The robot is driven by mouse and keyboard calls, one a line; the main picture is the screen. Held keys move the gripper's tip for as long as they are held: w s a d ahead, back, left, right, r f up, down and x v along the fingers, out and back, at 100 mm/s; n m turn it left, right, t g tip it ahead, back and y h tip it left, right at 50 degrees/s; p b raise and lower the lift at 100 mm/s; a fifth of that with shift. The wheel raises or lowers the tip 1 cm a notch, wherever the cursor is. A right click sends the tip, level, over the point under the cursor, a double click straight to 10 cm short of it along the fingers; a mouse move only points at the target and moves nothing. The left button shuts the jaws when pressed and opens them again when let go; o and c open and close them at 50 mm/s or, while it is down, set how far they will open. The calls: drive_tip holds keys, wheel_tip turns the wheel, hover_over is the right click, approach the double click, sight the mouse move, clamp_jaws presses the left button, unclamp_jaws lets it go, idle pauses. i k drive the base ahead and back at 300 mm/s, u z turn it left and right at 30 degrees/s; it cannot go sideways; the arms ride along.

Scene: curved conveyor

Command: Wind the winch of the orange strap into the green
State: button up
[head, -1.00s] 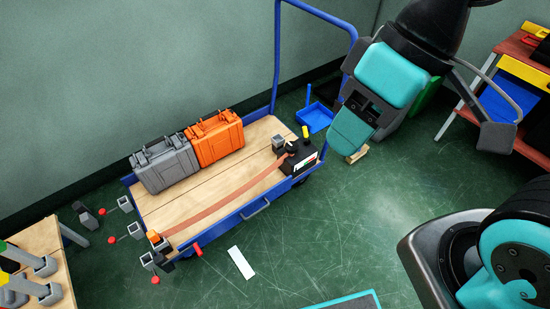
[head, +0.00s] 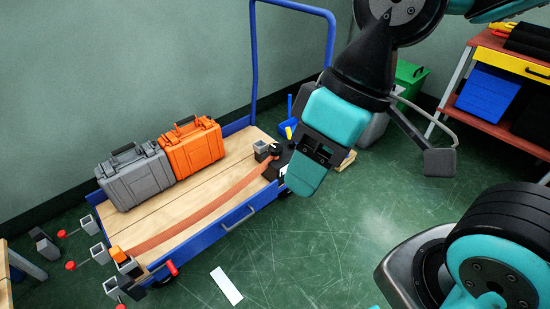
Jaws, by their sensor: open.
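The orange strap (head: 200,215) runs along the front of the wooden cart deck, from an orange end piece (head: 117,254) at the left to the dark winch (head: 274,168) at the right. The winch is a black box with a round dark top. My gripper (head: 312,168), teal and black, overlaps the winch's right side in the head view. I cannot tell whether it touches it. The coloured scale on the winch, with its green, is hidden behind my gripper. My jaws are open, with nothing seen in them.
A grey case (head: 135,180) and an orange case (head: 193,150) stand at the back of the blue-edged cart (head: 215,232). A blue push handle (head: 330,45) rises at its right end. A red-topped bench (head: 500,125) stands at right. Green floor ahead is mostly clear.

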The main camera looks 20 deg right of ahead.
sight(275, 150)
drive_tip(key=z, duration=0.5)
drive_tip(key=k, duration=1.25)
drive_tip(key=u, duration=0.25)
drive_tip(key=i, duration=0.65)
drive_tip(key=u, duration=0.65)
drive_tip(key=i, duration=0.65)
drive_tip(key=z, duration=0.75)
drive_tip(key=i, duration=0.7)
drive_tip(key=z, duration=0.7)
